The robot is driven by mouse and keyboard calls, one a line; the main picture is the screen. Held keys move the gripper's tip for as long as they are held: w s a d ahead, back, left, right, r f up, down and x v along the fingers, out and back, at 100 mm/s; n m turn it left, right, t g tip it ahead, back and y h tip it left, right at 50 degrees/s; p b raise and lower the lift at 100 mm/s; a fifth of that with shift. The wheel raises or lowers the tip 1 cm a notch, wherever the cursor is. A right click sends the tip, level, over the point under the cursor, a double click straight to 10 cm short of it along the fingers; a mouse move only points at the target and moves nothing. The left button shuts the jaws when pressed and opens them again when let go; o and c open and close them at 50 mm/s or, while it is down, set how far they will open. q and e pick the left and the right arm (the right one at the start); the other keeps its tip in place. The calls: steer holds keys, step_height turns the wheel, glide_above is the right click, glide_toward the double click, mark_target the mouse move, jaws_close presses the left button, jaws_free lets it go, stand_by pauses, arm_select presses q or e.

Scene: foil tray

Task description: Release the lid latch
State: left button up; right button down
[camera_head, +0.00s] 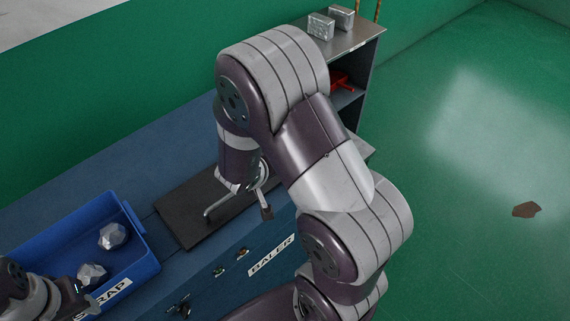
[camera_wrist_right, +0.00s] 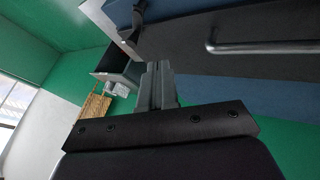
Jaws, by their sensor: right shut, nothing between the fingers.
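The baler's dark flat lid (camera_head: 185,212) lies on the blue bench, with a grey bar handle (camera_head: 217,207) on it. The handle also shows in the wrist view (camera_wrist_right: 265,48). A small dark lever (camera_head: 266,205), which looks like the latch, hangs at the lid's right end; a dark lever shows in the wrist view too (camera_wrist_right: 139,14). My right gripper (camera_wrist_right: 158,70) is shut and empty, its fingers apart from lever and handle in the picture. In the head view my right arm hides it. My left gripper (camera_head: 84,295) is over the scrap bin; its opening is unclear.
The blue scrap bin (camera_head: 143,249) at lower left holds crumpled foil balls (camera_head: 113,236). The bench front has a BALER label (camera_head: 271,256) and small fittings. A shelf (camera_head: 350,44) behind my right arm carries silvery blocks (camera_head: 321,27). Open green floor lies at right.

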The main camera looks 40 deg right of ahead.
steer(key=b+x, duration=0.3)
steer(key=x, duration=0.6)
steer(key=shift+d+f, duration=0.15)
steer(key=shift+f, duration=0.25)
steer(key=d, duration=0.3)
steer(key=shift+d+r, duration=0.1)
steer(key=shift+d, duration=0.1)
steer(key=shift+s+d, duration=0.1)
steer(key=shift+d, duration=0.25)
